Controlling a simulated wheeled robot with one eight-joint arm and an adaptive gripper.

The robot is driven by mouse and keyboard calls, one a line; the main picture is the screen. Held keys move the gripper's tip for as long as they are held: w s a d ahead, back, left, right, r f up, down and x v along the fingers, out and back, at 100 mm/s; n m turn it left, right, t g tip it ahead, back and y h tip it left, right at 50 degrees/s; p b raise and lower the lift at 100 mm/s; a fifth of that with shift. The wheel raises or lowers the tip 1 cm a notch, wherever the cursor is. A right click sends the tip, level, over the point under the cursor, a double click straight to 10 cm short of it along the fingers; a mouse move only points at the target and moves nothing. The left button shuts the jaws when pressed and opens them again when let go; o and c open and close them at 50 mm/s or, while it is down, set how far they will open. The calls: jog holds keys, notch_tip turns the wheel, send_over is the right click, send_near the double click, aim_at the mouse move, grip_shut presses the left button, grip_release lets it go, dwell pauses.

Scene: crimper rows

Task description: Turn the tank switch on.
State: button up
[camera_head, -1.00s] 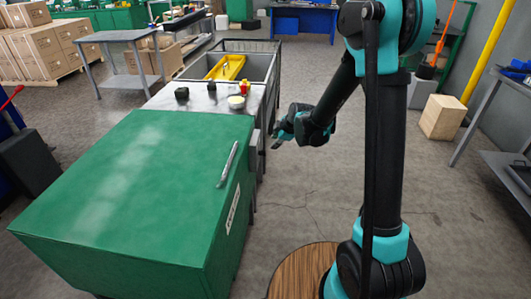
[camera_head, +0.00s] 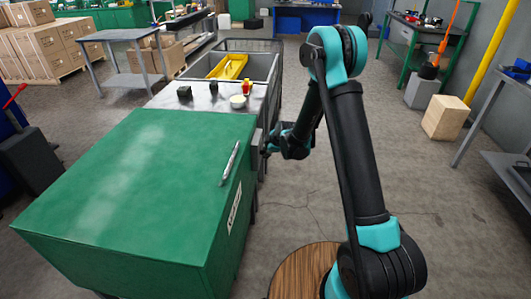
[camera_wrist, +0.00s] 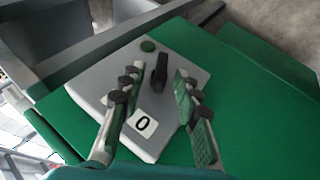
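The wrist view shows a light grey switch box (camera_wrist: 85,92) on a green surface. It carries a black switch knob (camera_wrist: 160,72), a small green round spot (camera_wrist: 147,46) and a white label (camera_wrist: 143,123) reading 0. My gripper (camera_wrist: 156,75) is open, with one finger on each side of the knob in the picture. Contact with the knob cannot be told. In the head view my gripper (camera_head: 268,148) is at the right side of the green cabinet (camera_head: 130,190); the knob is hidden there.
The floor to the right is clear up to a wooden crate (camera_head: 445,118).

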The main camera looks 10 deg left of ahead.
jog(key=shift+w+a+f, duration=0.2)
jog(key=shift+w+f, duration=0.05)
jog(key=shift+f, duration=0.2)
jog(key=shift+c, duration=0.5)
grip_shut()
jog(key=g, duration=0.2)
jog(key=w+m+g, duration=0.1)
jog(key=g, duration=0.2)
jog(key=shift+r, duration=0.1)
jog(key=g, duration=0.3)
jog(key=shift+w+m, duration=0.15)
jog(key=shift+m, duration=0.25)
jog(key=shift+w+m+g, duration=0.1)
jog(key=shift+m+g, duration=0.2)
jog(key=shift+g, duration=1.3)
